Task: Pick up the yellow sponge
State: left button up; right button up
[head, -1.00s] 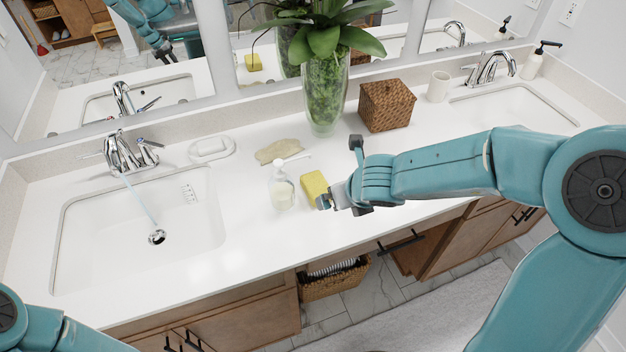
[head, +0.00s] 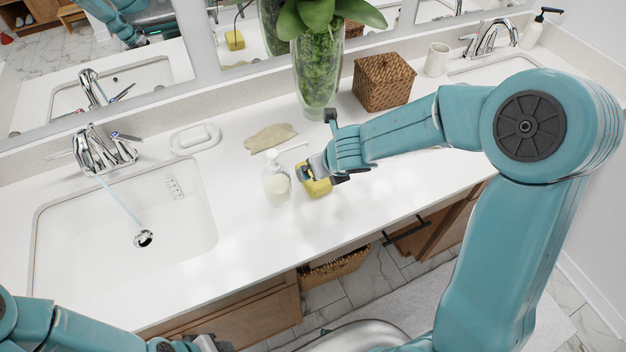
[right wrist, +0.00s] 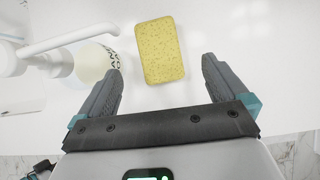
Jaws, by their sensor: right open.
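The yellow sponge (head: 318,188) lies on the white counter, partly hidden behind my right gripper (head: 312,172) in the head view. In the right wrist view the sponge (right wrist: 160,45) shows whole, lengthwise ahead of the jaws. My right gripper (right wrist: 161,67) is open, with one finger on each side of the sponge's near end in the picture. I see gaps between sponge and both fingers; height above the counter is hard to judge. My left gripper (head: 205,344) is partly cut off at the bottom edge of the head view, so its jaws cannot be read.
A soap dispenser (head: 277,186) stands just left of the sponge; its bottle (right wrist: 97,62) is close to the left finger. A tan flat item (head: 270,138), a glass plant vase (head: 317,80) and a wicker box (head: 383,82) stand behind. A sink (head: 120,220) with running water is left.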

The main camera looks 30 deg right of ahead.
aim_at(315, 189)
jog(key=x, duration=0.3)
jog(key=shift+a+f+b, duration=0.15)
jog(key=shift+f+b, duration=0.05)
jog(key=shift+b, duration=0.15)
jog(key=shift+f, duration=0.35)
jog(key=b+x, duration=0.2)
jog(key=x, duration=0.2)
jog(key=shift+w+f, duration=0.15)
jog(key=shift+w, duration=0.05)
jog(key=shift+w+f, duration=0.2)
jog(key=shift+f, duration=0.05)
pick_arm(q)
jog(key=f, duration=0.3)
jog(key=shift+s+f, duration=0.15)
jog(key=shift+s, duration=0.15)
pick_arm(e)
jog(key=shift+s+r, duration=0.1)
jog(key=shift+s, duration=0.05)
jog(key=c, duration=1)
jog(key=shift+c, duration=0.2)
